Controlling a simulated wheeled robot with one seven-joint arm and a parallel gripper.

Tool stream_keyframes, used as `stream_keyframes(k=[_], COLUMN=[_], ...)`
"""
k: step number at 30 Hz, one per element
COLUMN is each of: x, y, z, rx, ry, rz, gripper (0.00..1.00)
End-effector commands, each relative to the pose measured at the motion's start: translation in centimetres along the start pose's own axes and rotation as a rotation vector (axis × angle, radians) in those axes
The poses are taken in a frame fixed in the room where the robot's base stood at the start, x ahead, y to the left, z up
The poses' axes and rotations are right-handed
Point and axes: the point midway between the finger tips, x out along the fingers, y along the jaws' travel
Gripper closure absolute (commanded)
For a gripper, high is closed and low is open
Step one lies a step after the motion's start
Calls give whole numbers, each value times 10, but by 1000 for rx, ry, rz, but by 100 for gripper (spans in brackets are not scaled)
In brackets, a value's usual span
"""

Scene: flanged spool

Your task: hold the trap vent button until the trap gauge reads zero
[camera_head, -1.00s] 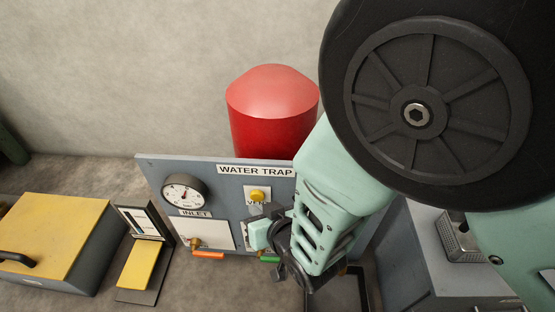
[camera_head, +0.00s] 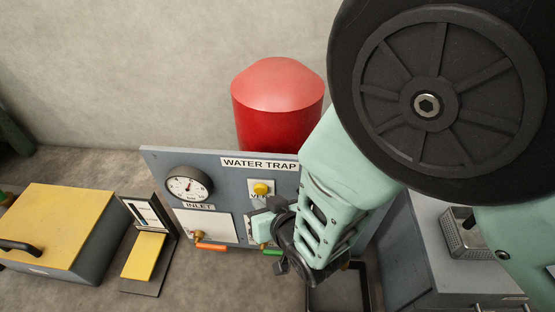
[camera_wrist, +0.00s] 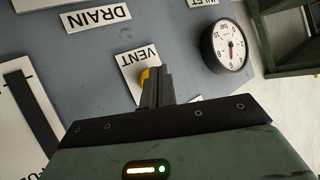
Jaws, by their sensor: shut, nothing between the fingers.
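The yellow vent button (camera_head: 261,189) stands on the grey-blue WATER TRAP panel (camera_head: 232,181), above its VENT label. My gripper is just below it in the head view, with its fingertips hard to make out there. In the wrist view my gripper (camera_wrist: 157,72) is shut and empty. Its fingertips overlap the edge of the yellow button (camera_wrist: 144,76) and partly hide it. I cannot tell whether they touch it. A round white-faced gauge (camera_head: 188,187) is at the panel's left; it also shows in the wrist view (camera_wrist: 230,46).
An orange-handled valve (camera_head: 211,247) and a green-handled valve (camera_head: 272,251) are low on the panel. A red tank (camera_head: 278,108) stands behind it. A yellow-lidded case (camera_head: 55,225) and a small yellow-and-black stand (camera_head: 145,255) are at the left. My arm covers the panel's right part.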

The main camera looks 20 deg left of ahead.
Motion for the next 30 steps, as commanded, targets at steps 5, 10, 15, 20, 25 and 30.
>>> stream_keyframes(k=[5, 10, 15, 20, 25, 30], x=[0, 0, 0, 0, 2, 6], y=[0, 0, 0, 0, 2, 4], z=[0, 0, 0, 0, -2, -4], rx=[0, 0, 0, 0, 0, 0], ry=[0, 0, 0, 0, 0, 0], rz=[0, 0, 0, 0, 1, 0], gripper=[100, 100, 100, 100, 100, 100])
